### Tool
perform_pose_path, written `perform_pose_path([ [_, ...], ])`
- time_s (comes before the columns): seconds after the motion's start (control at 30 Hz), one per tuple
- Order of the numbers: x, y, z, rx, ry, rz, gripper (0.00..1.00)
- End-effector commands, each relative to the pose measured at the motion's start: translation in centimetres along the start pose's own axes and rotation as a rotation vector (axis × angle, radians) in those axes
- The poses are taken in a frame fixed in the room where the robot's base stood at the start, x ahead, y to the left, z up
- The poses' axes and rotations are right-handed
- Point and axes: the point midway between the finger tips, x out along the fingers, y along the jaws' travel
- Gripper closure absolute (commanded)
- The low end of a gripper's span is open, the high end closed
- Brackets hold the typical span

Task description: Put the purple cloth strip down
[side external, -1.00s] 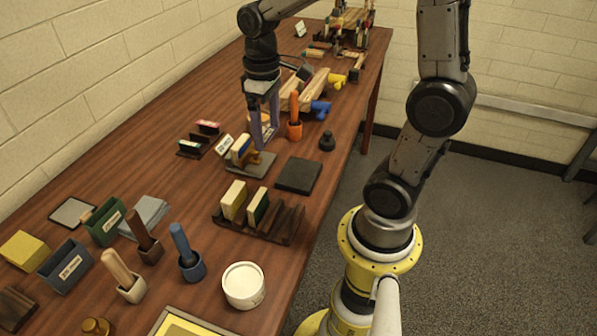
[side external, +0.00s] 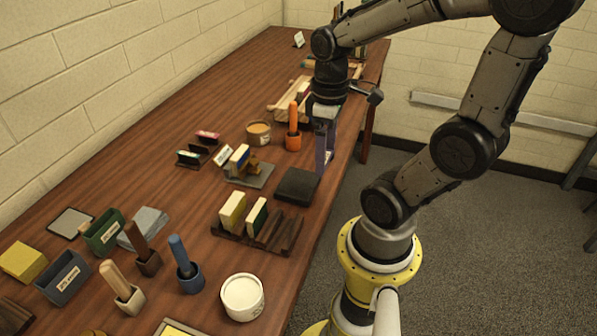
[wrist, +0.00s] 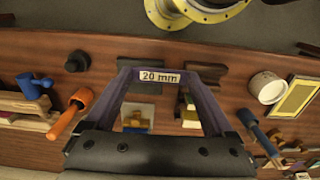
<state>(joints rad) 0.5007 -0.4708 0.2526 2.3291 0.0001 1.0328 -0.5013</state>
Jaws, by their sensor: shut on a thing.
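My gripper (side external: 325,165) hangs over the table's right edge, beside a flat dark block (side external: 298,187). It is shut on the purple strip (wrist: 160,76), which carries a "20 mm" label. In the wrist view the strip spans crosswise between the two purple legs below my gripper's dark body. It looks stiff there, and I cannot tell that it is cloth. In the side view it is small and mostly merged with the purple legs. It appears to be held above the table, though the exact gap is unclear.
A grey plate with stamp-like blocks (side external: 258,180) and a slotted wooden rack (side external: 275,235) are to the left. A white tub (side external: 242,296) is in front.

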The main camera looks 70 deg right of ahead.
Motion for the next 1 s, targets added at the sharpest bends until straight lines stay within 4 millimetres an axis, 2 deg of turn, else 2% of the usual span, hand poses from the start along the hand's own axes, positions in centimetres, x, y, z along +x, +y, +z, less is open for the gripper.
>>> perform_pose_path([
  [0.13,1.5,1.5,-2.8,0.0,-0.006,-0.003,0.71],
  [0.4,5.8,3.3,-6.0,0.0,-0.002,-0.001,0.71],
  [0.67,7.5,4.0,-7.3,0.0,-0.002,-0.001,0.71],
  [0.83,9.8,4.0,-7.3,0.0,-0.002,-0.001,0.71],
  [1.0,10.5,4.0,-7.3,0.0,0.001,0.001,0.71],
])
